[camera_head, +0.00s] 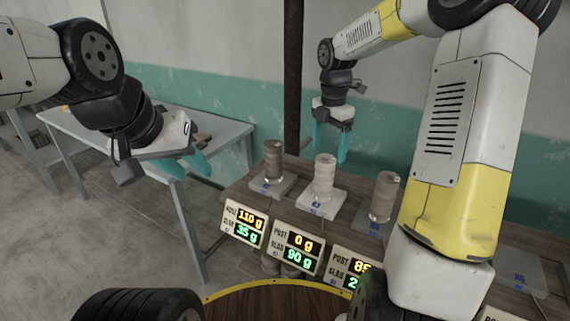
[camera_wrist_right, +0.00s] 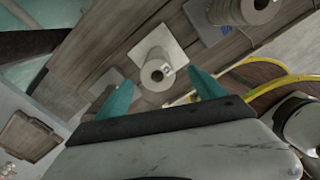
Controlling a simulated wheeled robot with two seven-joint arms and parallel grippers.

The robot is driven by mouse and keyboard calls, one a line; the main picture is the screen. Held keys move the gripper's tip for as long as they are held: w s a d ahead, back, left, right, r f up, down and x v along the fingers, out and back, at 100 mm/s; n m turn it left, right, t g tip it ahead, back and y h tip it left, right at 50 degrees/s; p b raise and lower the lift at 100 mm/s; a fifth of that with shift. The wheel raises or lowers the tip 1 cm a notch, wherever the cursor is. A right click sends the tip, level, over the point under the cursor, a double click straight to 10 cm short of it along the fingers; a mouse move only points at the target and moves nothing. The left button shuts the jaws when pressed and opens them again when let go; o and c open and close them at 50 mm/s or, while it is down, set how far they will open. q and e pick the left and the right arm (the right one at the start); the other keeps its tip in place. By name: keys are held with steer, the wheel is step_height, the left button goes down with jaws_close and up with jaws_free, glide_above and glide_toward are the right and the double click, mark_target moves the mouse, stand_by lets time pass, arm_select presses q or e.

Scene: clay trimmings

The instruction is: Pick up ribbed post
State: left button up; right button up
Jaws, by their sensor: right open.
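Three round posts stand upright on slabs on the wooden bench: a brown one (camera_head: 273,160) at left, a pale one (camera_head: 324,177) in the middle, and a grey-beige one (camera_head: 384,197) at right. Which is the ribbed post is hard to tell; the middle one shows faint horizontal bands. My right gripper (camera_head: 331,143) is open and empty, pointing down, above and behind the middle post. The right wrist view shows that post's hollow end (camera_wrist_right: 157,75) ahead of the two teal fingers, with no contact. My left gripper (camera_head: 188,164) appears open and empty, well left of the posts.
Display boards (camera_head: 297,247) with post and slab weights stand along the bench's front. A dark pole (camera_head: 293,80) rises behind the posts. A grey table (camera_head: 225,135) stands at left. My right arm hides part of the bench's right side, where another slab (camera_head: 520,272) shows.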

mark_target(325, 169)
steer(key=f, duration=0.8)
steer(key=shift+w+a, duration=0.15)
steer(key=shift+a, duration=0.15)
jaws_close()
